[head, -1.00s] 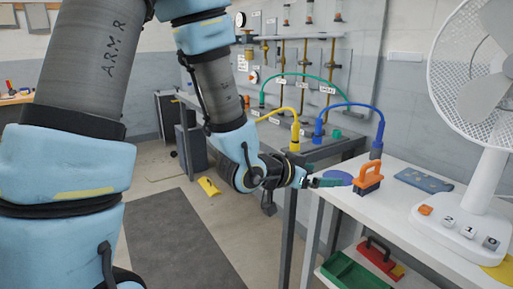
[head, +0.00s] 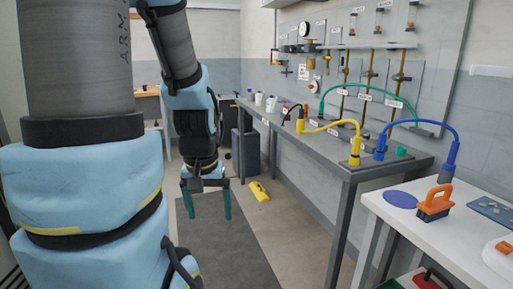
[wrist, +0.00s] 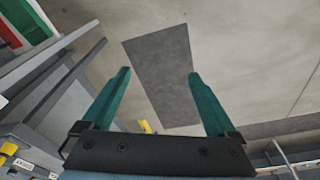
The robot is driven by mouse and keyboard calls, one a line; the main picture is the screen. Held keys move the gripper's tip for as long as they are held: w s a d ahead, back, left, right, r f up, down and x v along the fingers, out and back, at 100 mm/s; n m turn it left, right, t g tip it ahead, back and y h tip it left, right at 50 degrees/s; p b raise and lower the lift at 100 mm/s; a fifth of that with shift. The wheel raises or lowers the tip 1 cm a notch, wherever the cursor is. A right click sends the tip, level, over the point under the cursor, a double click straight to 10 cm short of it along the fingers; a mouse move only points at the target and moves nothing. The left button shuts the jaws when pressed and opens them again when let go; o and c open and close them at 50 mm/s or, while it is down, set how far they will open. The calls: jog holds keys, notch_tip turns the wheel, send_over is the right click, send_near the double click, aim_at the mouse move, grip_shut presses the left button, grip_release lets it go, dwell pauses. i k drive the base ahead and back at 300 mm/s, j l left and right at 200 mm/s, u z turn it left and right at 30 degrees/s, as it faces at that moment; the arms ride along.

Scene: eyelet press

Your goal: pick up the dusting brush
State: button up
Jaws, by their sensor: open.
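My gripper (head: 207,205) hangs fingers down over the grey mat, left of both tables. In the wrist view its green fingers (wrist: 159,75) are apart with nothing between them.
The white table (head: 458,232) holds a blue disc (head: 400,199) and a blue plate (head: 492,210). The grey bench (head: 330,160) carries yellow, green and blue hoses. A red item with a dark handle (head: 430,280) is on the lower shelf. The floor mat (head: 225,250) is clear.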

aim_at(432, 209)
jog(key=i+l, duration=0.1)
jog(key=i, duration=0.5)
jog(key=i+z, duration=0.85)
jog(key=z, duration=0.15)
jog(key=i+z, duration=0.35)
jog(key=i+l+z, duration=0.1)
jog(key=z, duration=0.25)
